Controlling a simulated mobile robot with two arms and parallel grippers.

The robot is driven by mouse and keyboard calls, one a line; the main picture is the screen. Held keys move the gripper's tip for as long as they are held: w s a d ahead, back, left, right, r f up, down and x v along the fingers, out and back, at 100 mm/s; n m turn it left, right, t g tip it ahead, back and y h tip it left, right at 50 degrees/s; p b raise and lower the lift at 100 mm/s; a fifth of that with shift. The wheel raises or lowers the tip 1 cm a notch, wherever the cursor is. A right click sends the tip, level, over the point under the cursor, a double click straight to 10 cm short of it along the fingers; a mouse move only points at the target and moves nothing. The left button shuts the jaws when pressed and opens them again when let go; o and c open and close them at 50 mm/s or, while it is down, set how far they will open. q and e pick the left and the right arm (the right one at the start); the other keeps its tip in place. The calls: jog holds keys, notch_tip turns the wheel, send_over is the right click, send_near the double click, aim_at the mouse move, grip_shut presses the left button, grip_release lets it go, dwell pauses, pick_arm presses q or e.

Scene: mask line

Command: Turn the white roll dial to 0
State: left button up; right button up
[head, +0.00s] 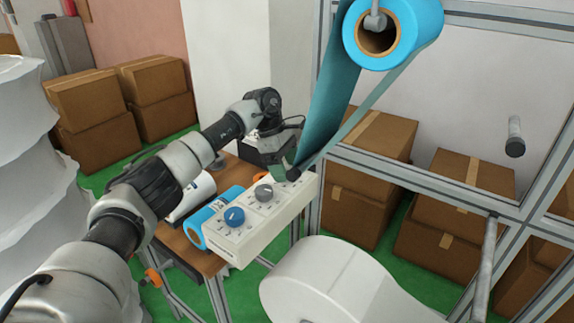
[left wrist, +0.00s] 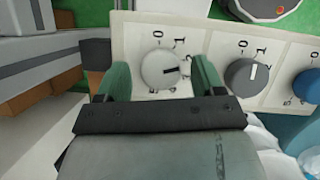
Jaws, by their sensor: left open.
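The white roll dial (left wrist: 162,70) is a round white knob on a pale control box (head: 262,222) with printed numbers around it. Its black mark points right, away from the 0 printed above it. My left gripper (left wrist: 160,80) is open, with one green finger on each side of the dial. Whether the fingers touch the knob, I cannot tell. In the head view my left gripper (head: 284,170) is at the far right end of the box and hides the white dial. My right gripper is not in view.
A grey dial (head: 264,193) and a blue dial (head: 234,216) sit on the same box. A blue film roll (head: 393,32) hangs above, its film running down close to my gripper. A large white roll (head: 340,285) is in front. Cardboard boxes (head: 360,205) stand behind the frame.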

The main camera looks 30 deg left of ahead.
pick_arm(q)
jog(key=shift+d+f, duration=0.1)
jog(key=shift+f, duration=0.1)
jog(key=c, duration=0.9)
jog(key=shift+n, duration=0.4)
jog(key=n+t, duration=0.1)
jog(key=n, duration=0.2)
jog(key=shift+n+t, duration=0.3)
jog(key=n, duration=0.2)
jog(key=n+t+y, duration=0.1)
jog(key=n, duration=0.1)
jog(key=shift+s+r+n+t, duration=0.1)
jog(key=shift+n+t, duration=0.2)
jog(key=n+y, duration=0.1)
jog(key=n, duration=0.2)
jog(key=shift+d+t+y+b, duration=0.1)
jog(key=shift+t+y+b, duration=0.2)
jog(key=shift+t+b, duration=0.1)
jog(key=shift+n+y+b, duration=0.35)
jog(key=shift+n+y, duration=0.25)
jog(key=shift+n, duration=1.3)
